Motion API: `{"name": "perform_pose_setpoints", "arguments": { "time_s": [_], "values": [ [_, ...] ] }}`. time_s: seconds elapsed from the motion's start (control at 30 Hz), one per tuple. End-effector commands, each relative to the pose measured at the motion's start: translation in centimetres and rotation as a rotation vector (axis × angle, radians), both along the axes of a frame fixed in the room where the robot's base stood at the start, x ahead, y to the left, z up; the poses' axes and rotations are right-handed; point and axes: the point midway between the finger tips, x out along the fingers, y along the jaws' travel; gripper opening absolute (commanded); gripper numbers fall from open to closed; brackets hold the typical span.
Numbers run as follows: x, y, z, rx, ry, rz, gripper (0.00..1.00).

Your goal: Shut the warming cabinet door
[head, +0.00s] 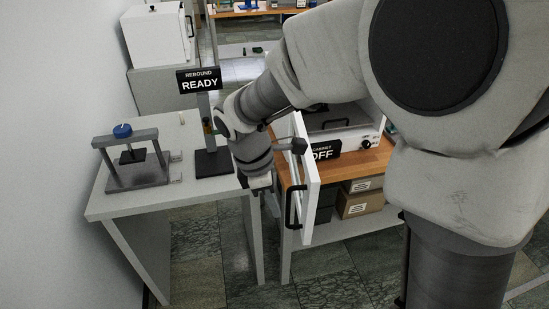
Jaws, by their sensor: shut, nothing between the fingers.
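The warming cabinet (368,138) is a white box on a wood-topped bench, partly hidden behind my arm. A sign reading "CABINET OFF" (325,151) stands by its opening. Its white door (311,200) stands open, swung out toward the camera past the bench's front edge and seen nearly edge-on. A black bar handle (292,208) is on the door's left face. My gripper (269,192) points down just left of the door, near the handle. It is shut and empty. Its fingertips are small and dark, and I cannot tell whether they touch the door.
A grey table (150,196) at left holds a small press with a blue knob (123,131) and a "REBOUND READY" sign (199,81) on a post. Boxes (359,202) sit on the shelf below the cabinet. A gap of tiled floor separates the table and bench.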

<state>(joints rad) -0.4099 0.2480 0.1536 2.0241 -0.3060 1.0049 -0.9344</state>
Motion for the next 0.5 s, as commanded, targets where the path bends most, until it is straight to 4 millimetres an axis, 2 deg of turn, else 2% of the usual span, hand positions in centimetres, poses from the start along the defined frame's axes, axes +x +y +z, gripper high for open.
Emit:
{"name": "perform_pose_setpoints", "arguments": {
  "time_s": [0.03, 0.2, 0.3, 0.5],
  "values": [
    [-0.1, -0.3, -1.3, -0.004, 0.005, 0.001, 0.0],
    [0.0, -1.2, -4.6, -0.002, 0.004, 0.0, 0.0],
    [0.3, -2.9, -4.2, -0.001, -0.002, -0.006, 0.0],
    [0.5, -4.8, -4.3, 0.0, 0.0, -0.002, 0.0]
  ]
}}
